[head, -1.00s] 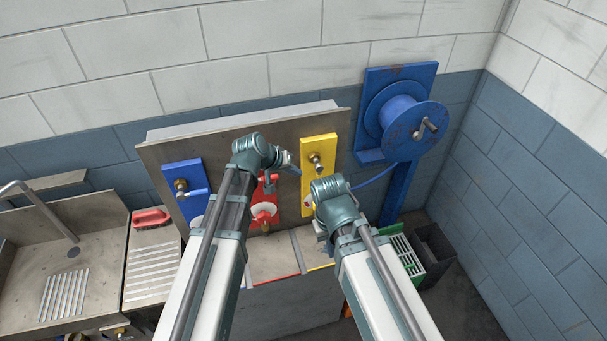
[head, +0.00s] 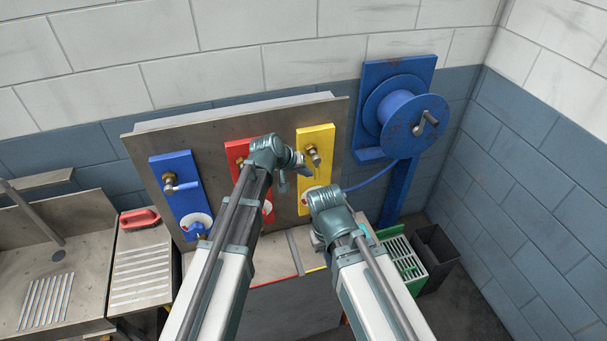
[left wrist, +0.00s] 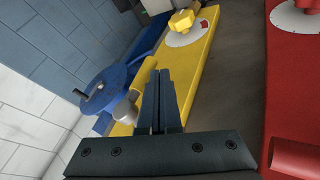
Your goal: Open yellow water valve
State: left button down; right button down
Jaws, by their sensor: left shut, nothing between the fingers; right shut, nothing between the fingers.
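The yellow valve panel (head: 327,137) stands on the metal backboard. A brass and grey valve body (head: 313,157) shows near its top. In the left wrist view a yellow lever (left wrist: 146,76) stands out from the panel (left wrist: 199,60), with a grey pipe piece (left wrist: 124,112) by it. My left gripper (head: 304,170) is shut and empty, in front of the yellow panel. In the left wrist view its fingers (left wrist: 162,88) are beside the yellow lever; I cannot tell if they touch. My right gripper (head: 317,240) is low, its fingers mostly hidden by my wrist.
A red panel (head: 237,152) and a blue panel (head: 176,165) with a lever stand left of the yellow one. A yellow knob (left wrist: 182,20) sits on a white dial. A blue hose reel (head: 402,115) is at the right. A sink is at the far left.

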aim_at(315, 177)
pick_arm(q)
jog(key=shift+w+d+f+b, duration=0.1)
jog(key=shift+d+f+b, duration=0.2)
jog(key=shift+d+b, duration=0.1)
dwell(0.6)
jog(key=h+b, duration=0.1)
jog(key=b, duration=0.1)
jog(key=d+f+t+h+b, duration=0.1)
jog(key=b, duration=0.2)
jog(key=d+f+h+b, duration=0.1)
jog(key=h+b, duration=0.1)
jog(key=b, duration=0.1)
jog(key=shift+w+d+f+n+t, duration=0.15)
jog(key=shift+w+d+n+t, duration=0.05)
jog(key=shift+w+n+t, duration=0.2)
jog(key=d+r+t+h+b, duration=0.1)
jog(key=h+b, duration=0.1)
jog(key=b, duration=0.1)
jog(key=d+r+n+t+h+b, duration=0.1)
jog(key=h+b, duration=0.1)
jog(key=b, duration=0.1)
jog(key=w+d+r+t+h+b, duration=0.1)
jog(key=h+b, duration=0.1)
jog(key=b, duration=0.2)
jog(key=shift+d+n, duration=0.1)
jog(key=shift+n, duration=0.2)
jog(key=shift+w+d+r, duration=0.1)
jog(key=shift+d, duration=0.1)
dwell(0.9)
dwell(0.3)
